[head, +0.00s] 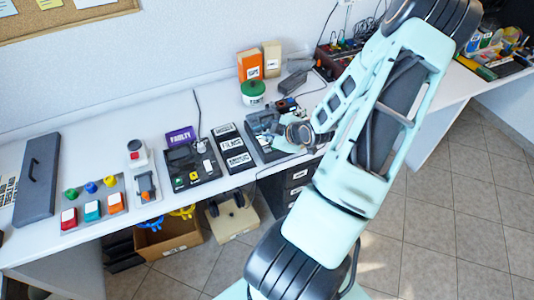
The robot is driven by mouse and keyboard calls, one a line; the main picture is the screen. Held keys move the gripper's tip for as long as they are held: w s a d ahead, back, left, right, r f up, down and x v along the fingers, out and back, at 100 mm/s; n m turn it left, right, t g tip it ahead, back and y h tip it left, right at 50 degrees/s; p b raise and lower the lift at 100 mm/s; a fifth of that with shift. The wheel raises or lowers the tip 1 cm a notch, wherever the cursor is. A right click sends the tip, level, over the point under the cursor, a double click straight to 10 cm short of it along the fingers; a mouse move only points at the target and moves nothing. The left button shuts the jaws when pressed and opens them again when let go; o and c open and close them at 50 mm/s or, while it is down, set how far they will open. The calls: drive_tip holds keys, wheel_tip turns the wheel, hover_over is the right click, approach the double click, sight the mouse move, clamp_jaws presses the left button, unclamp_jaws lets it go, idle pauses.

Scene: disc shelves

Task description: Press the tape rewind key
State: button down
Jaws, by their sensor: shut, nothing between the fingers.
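A dark grey device (258,123) sits on the white bench just left of my gripper (282,144), which covers its right part. It may be the tape machine, but I cannot make out a rewind key on it. My gripper is shut and empty, low over the device's right side. I cannot tell whether its fingertips touch anything. Another black device (205,178) with a small yellow part lies further left, behind it a purple sign (180,137) reading FAULTY.
A green-and-white tub (252,92) and an orange box (249,65) stand behind. Coloured buttons on a grey panel (98,183) are at left. A cable and small electronics (340,58) lie behind my arm.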

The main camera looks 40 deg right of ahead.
sight(268, 150)
drive_tip(key=shift+f+b, duration=0.9)
drive_tip(key=shift+f, duration=0.55)
drive_tip(key=shift+f, duration=0.15)
drive_tip(key=shift+f+b, duration=0.25)
drive_tip(key=shift+b, duration=0.15)
drive_tip(key=shift+f+b, duration=0.4)
drive_tip(key=shift+f, duration=0.05)
idle(0.6)
drive_tip(key=shift+r, duration=0.2)
drive_tip(key=shift+r+p, duration=0.65)
drive_tip(key=shift+p, duration=0.05)
drive_tip(key=shift+r, duration=0.1)
wheel_tip(268, 150, up, 5)
drive_tip(key=p, duration=0.4)
